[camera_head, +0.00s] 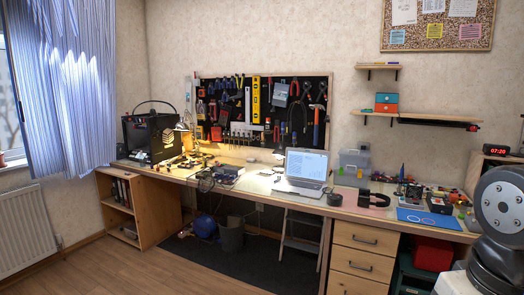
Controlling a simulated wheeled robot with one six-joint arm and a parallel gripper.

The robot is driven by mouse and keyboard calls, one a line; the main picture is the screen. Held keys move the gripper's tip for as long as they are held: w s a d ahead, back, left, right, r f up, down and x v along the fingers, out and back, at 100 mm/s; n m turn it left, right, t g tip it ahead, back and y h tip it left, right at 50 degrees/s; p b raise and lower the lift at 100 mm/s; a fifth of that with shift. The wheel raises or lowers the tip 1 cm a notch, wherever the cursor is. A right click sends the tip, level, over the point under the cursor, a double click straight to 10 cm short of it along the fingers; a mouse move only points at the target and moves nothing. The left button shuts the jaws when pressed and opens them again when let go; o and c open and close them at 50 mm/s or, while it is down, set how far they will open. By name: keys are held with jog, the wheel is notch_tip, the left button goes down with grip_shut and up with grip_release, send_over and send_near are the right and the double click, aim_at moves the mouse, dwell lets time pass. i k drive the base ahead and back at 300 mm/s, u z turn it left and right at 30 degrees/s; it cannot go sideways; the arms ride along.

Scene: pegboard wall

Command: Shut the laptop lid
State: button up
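A silver laptop (303,172) stands open on the long wooden workbench, a little right of the bench's middle. Its lid is raised and its lit screen (306,164) faces the room. The keyboard half (297,187) lies flat near the bench's front edge. A grey and dark part of my own arm shows at the lower right edge. My gripper is not in view, so I cannot see whether it is open or shut.
The workbench (255,184) holds a black 3D printer (152,137), a dark round pot (334,199), black headphones (374,199) and a clear box (353,163). Drawers (358,262) stand below on the right. A step stool (300,235) leans under the bench. The wooden floor at left front is clear.

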aim_at(300, 163)
jog(key=u, duration=0.4)
jog(key=i, duration=1.55)
jog(key=z, duration=0.45)
jog(key=i, duration=2.15)
jog(key=z, duration=0.45)
